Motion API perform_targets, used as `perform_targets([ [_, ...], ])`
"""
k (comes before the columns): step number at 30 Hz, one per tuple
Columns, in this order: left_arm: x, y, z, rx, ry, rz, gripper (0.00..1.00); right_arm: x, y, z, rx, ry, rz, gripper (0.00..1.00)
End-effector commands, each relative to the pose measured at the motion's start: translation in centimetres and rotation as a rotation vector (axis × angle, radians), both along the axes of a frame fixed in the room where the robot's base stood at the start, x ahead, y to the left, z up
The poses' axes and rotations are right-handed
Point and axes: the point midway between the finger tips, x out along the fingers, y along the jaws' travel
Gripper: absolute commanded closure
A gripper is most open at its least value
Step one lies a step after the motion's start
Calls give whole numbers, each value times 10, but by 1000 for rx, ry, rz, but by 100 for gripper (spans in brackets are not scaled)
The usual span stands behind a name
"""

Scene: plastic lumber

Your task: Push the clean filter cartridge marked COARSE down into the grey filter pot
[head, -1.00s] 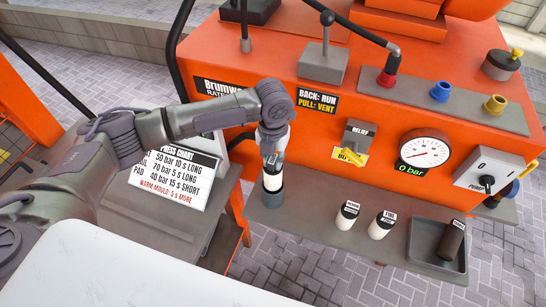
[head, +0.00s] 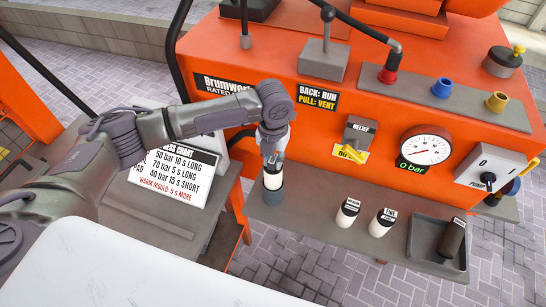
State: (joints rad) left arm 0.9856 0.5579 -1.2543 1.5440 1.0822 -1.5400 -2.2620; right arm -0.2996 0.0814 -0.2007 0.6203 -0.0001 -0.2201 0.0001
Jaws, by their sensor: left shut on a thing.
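My left gripper (head: 272,160) points down at the front shelf and is shut on a white cartridge (head: 272,181). The cartridge stands upright with its lower end inside the grey filter pot (head: 273,197); a band of white shows between the fingers and the pot's rim. Its top and any label are hidden by the gripper, so I cannot read its marking. My right gripper is not in view.
Two white cartridges with dark tops, one (head: 346,215) with an unclear label and one marked FINE (head: 380,224), stand to the right. A grey tray (head: 422,254) holds a dark brown cartridge (head: 451,240). The orange machine, with a gauge (head: 426,150) at 0 bar, rises behind.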

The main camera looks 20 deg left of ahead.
Motion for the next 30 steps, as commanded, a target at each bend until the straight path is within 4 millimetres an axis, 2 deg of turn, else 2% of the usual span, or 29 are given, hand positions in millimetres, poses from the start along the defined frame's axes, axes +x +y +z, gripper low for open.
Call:
perform_targets([
  [30, 0, 0, -32, 0, 1, 0, 100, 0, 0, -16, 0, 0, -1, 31],
])
